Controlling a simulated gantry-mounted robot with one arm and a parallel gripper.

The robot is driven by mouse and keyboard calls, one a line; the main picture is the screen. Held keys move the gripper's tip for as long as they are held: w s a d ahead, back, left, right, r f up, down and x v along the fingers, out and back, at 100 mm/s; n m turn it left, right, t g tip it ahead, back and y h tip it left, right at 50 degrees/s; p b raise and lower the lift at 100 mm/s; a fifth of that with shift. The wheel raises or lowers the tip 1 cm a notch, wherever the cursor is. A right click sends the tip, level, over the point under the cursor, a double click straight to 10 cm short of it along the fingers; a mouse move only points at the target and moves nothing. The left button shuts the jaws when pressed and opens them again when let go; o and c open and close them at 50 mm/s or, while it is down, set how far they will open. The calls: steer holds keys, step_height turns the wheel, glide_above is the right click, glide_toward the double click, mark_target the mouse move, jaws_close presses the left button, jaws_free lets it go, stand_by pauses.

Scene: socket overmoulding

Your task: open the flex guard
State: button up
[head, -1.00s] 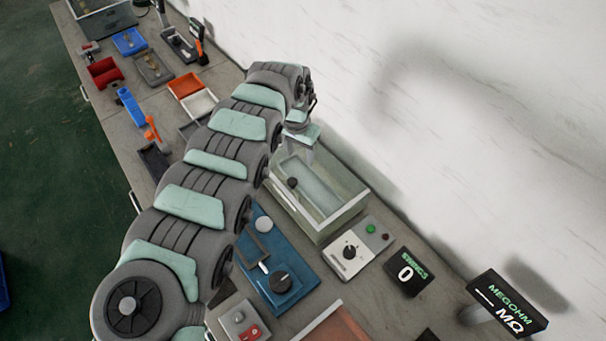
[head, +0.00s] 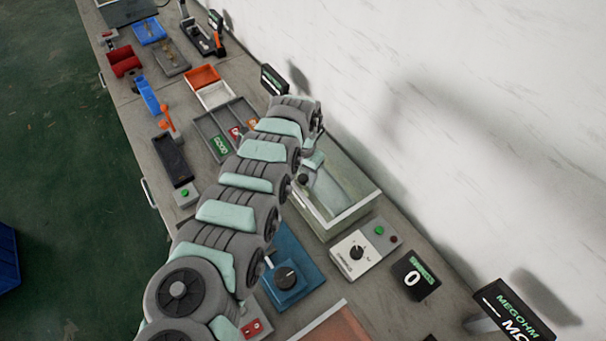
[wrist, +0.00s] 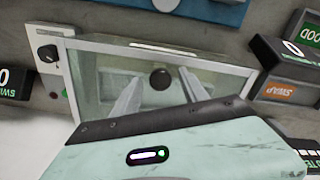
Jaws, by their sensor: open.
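The flex guard (head: 354,209) is a clear box-like cover with a pale frame, standing near the wall. It looks shut. A round dark knob (head: 303,179) is on it, and the knob also shows in the wrist view (wrist: 161,80). My gripper (wrist: 158,76) is open, with its two pale fingers on either side of the knob and a gap to each. I cannot tell how far the fingertips are above the guard. In the head view, my wrist hides part of the guard's far end.
A white control box (head: 360,252) with a dial and green and red buttons stands beside the guard. A black counter display (head: 413,275) is nearby. A blue fixture (head: 290,268) lies in front. A grey divided tray (head: 208,126) lies on the bench beyond my arm.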

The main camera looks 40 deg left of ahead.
steer(key=shift+c, duration=0.5)
jaws_close()
stand_by(1.0)
